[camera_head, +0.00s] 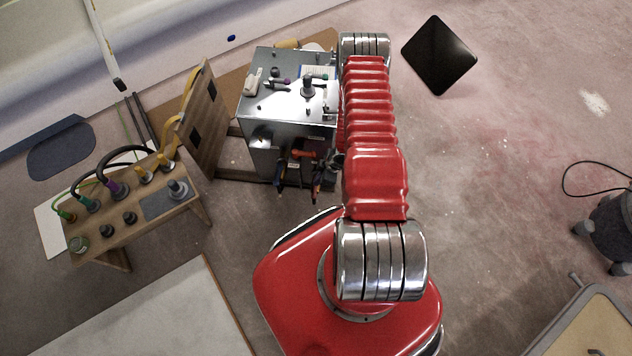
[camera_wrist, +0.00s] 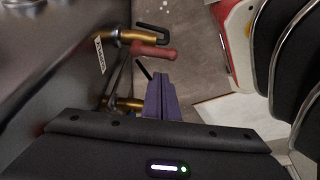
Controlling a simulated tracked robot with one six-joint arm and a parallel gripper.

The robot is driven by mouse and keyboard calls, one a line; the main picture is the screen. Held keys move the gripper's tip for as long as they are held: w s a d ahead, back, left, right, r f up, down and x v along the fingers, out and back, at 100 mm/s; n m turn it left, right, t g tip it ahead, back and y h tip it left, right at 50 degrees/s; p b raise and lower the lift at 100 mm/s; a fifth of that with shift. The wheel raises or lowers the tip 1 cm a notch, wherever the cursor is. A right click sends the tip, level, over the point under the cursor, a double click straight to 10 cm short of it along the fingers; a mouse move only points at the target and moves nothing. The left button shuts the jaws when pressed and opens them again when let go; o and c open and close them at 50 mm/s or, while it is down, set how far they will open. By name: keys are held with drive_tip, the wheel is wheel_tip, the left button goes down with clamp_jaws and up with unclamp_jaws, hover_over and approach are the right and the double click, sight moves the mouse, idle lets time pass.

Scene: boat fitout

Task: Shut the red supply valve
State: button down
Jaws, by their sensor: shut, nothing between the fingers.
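The red valve handle (camera_wrist: 155,52) sticks out from the side of the metal cabinet in the wrist view, beside a brass fitting (camera_wrist: 136,37). In the head view a small red-orange handle (camera_head: 304,153) shows low on the cabinet's near face. My gripper (camera_wrist: 160,80) is shut and empty; its purple fingers point toward the handle, with the tips just below it in the picture. I cannot tell whether they touch. A second brass fitting (camera_wrist: 126,103) lies partly behind my gripper body. The lever's angle to its pipe is unclear.
The steel cabinet (camera_head: 262,136) carries small fittings on top. Hanging tools or fittings (camera_head: 317,185) show by its near face. A wooden stand (camera_head: 205,207) with several hose connectors is at the left. A black panel (camera_head: 439,54) lies at the upper right. Floor to the right is mostly clear.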

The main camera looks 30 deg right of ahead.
sight(315, 188)
drive_tip(key=x, duration=0.9)
